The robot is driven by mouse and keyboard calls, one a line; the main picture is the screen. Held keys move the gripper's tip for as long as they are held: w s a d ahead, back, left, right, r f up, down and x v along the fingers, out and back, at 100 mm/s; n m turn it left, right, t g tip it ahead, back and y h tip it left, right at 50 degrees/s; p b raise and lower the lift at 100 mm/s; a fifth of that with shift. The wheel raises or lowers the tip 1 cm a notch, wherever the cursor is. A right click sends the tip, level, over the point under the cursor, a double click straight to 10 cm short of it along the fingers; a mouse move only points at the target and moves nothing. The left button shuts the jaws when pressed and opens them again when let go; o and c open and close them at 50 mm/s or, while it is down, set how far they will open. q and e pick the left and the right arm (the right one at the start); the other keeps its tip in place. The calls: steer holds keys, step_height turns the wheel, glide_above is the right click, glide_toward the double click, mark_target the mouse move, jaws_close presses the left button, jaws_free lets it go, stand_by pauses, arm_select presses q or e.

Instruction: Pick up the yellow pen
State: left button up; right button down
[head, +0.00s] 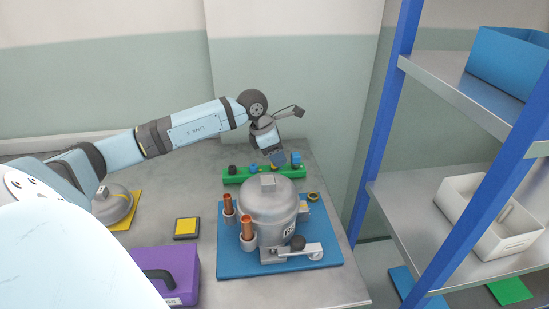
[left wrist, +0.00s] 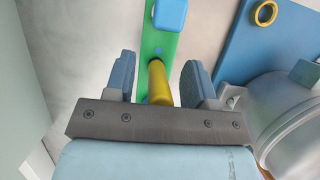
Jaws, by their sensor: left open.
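The yellow pen (left wrist: 158,88) shows in the left wrist view between my left gripper's two fingers, at the green rack (left wrist: 152,45). In the head view the green rack (head: 236,178) lies behind the silver compressor, and my gripper hides most of the pen. My left gripper (head: 278,157) is open and points down over the rack's right half. In the left wrist view its fingers (left wrist: 160,78) stand on either side of the pen, with a gap visible on both sides. My right gripper is in neither view.
The silver compressor (head: 268,212) with copper pipes stands on a blue plate (head: 232,262), close to the gripper. A blue block (head: 296,158) sits on the rack beside the gripper. A purple case (head: 180,262) lies front left. Blue-framed shelves (head: 440,85) stand at right.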

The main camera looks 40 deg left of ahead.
arm_select(q)
jaws_close()
steer(key=shift+r, duration=0.1)
